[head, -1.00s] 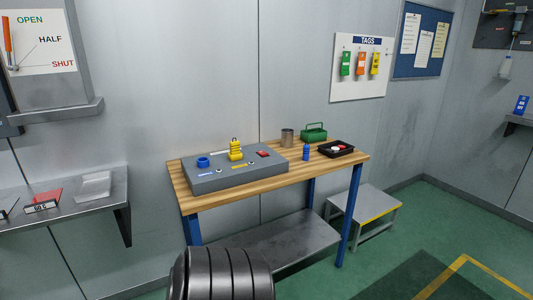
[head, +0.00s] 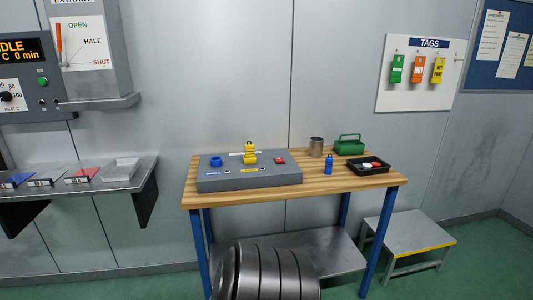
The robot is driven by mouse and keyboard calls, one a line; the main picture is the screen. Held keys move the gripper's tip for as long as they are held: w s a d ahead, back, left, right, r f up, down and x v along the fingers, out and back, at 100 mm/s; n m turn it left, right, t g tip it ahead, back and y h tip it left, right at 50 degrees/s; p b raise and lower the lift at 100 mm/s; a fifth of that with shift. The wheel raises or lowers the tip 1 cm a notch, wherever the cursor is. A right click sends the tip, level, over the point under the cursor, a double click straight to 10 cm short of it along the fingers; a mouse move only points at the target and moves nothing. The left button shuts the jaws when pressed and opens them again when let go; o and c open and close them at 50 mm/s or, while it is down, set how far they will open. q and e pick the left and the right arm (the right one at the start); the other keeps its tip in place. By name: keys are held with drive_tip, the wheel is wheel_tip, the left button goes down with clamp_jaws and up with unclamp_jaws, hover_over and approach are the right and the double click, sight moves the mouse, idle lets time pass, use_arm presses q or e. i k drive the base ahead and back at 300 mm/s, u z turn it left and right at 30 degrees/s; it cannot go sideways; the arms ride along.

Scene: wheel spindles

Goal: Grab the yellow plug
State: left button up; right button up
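The yellow plug (head: 250,154) stands upright on the grey box (head: 222,181) on the wooden workbench (head: 330,182). It has a stepped yellow body with a small loop at the top. A blue ring-shaped piece (head: 216,162) sits to its left on the same box, and a red piece (head: 280,160) to its right. A dark ribbed cylinder, which seems to be part of my own arm, shows at the bottom middle, in front of the bench. Neither gripper's fingers can be seen.
A blue bottle (head: 329,165), metal cup (head: 316,148), green carrier (head: 349,145) and black tray (head: 385,167) stand on the bench's right half. A grey step stool (head: 408,232) is at right. A metal wall shelf (head: 140,172) holds trays at left. Green floor is clear in front.

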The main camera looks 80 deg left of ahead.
sight(249, 148)
drive_tip(key=u, duration=0.4)
drive_tip(key=i, duration=1.6)
drive_tip(key=u, duration=1.75)
drive_tip(key=i, duration=0.9)
drive_tip(key=u, duration=0.95)
